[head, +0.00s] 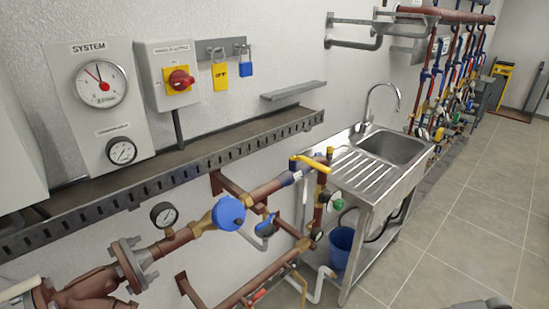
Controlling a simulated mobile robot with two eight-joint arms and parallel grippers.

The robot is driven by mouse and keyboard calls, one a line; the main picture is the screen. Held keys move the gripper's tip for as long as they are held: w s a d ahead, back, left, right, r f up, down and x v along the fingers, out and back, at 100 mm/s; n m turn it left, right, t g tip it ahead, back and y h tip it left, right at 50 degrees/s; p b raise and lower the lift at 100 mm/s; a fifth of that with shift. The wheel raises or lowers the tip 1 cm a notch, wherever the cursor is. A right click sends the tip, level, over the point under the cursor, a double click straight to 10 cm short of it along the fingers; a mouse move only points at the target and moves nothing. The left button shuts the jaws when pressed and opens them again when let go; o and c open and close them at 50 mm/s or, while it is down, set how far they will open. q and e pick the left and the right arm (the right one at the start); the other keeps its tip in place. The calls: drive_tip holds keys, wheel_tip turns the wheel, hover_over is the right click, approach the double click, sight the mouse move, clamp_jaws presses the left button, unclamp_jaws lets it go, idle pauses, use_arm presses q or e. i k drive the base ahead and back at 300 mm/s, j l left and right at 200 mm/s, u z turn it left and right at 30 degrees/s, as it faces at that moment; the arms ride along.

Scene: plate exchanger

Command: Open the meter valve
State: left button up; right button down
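A blue round meter (229,213) sits on the copper pipe run in the head view. To its right, a valve with a blue handle (265,223) is on the lower branch. A yellow lever (312,163) lies roughly along the pipe at the upper right end of this run, by the sink's left edge. A green round handwheel (337,201) is on the vertical pipe below it. I cannot tell from labels which of these is the meter valve. Neither gripper can be made out in this view.
A steel sink (345,178) with a blue bucket (341,247) under it stands right of the pipes. A grey perforated tray (200,167) runs along the wall above them. A pressure gauge (163,215) rises from the pipe. Tiled floor (455,235) at right is open.

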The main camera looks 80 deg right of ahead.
sight(325, 169)
drive_tip(key=z, duration=3.05)
